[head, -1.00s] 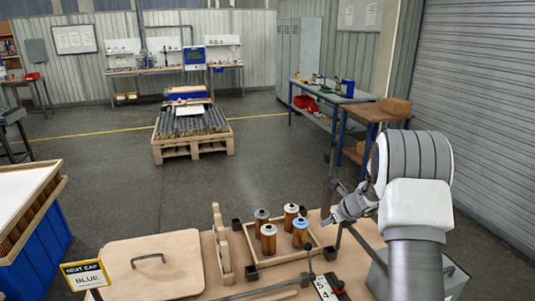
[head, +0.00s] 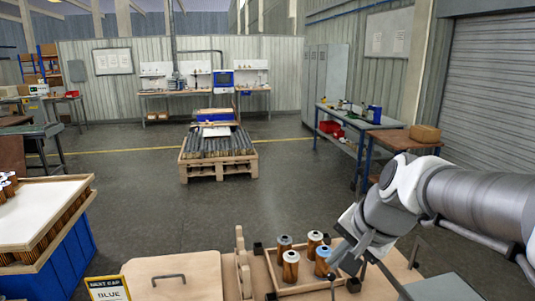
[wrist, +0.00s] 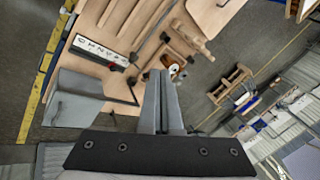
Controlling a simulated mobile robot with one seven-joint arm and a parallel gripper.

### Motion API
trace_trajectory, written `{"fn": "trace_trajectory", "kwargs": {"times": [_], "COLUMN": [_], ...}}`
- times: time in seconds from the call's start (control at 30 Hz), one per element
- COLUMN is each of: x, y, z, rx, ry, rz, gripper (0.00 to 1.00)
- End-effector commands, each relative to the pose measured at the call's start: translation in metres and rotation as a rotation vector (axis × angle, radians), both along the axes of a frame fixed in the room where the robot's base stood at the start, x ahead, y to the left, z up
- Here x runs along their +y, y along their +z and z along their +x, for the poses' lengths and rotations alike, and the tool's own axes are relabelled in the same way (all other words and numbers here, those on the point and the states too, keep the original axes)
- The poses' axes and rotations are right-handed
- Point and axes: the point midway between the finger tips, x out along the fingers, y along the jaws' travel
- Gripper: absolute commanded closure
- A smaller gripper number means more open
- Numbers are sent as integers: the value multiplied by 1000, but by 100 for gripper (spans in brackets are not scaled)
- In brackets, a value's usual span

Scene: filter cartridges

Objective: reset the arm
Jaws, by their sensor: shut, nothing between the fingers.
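My gripper (head: 338,276) is shut and empty, at the lower right of the head view, in front of the right side of a wooden tray (head: 310,289). Several copper-coloured filter cartridges stand upright in that tray: a blue-capped one (head: 323,264), a white-capped one (head: 291,268), another pale-capped one (head: 315,243) and a grey-capped one (head: 284,246). The blue-capped one is closest to my gripper in the picture; I cannot tell whether they touch. In the wrist view my closed fingers (wrist: 162,80) point towards the tray area, and one cartridge (wrist: 175,72) shows beside their tips.
A wooden lid with a handle (head: 169,277) lies on the bench left of the tray. A sign (head: 108,290) reads "NEXT CAP BLUE". A grey box (head: 445,287) stands at the right. A numbered strip (wrist: 100,50) shows in the wrist view. Open floor lies beyond the bench.

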Motion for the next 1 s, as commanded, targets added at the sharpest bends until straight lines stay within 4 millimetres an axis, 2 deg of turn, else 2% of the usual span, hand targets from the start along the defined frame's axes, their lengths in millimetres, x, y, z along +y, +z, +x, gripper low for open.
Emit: {"fn": "trace_trajectory", "kwargs": {"times": [0.03, 0.2, 0.4, 0.6, 1.0], "x": [2, -1, -9, -15, -15], "y": [4, 5, 0, -4, -4], "z": [-18, -71, -115, -131, -131], "rx": [-20, -70, -99, -105, -105], "ry": [75, 323, 536, 620, 622], "rz": [-57, -264, -459, -540, -542], "gripper": [100, 100, 100, 100, 100]}}
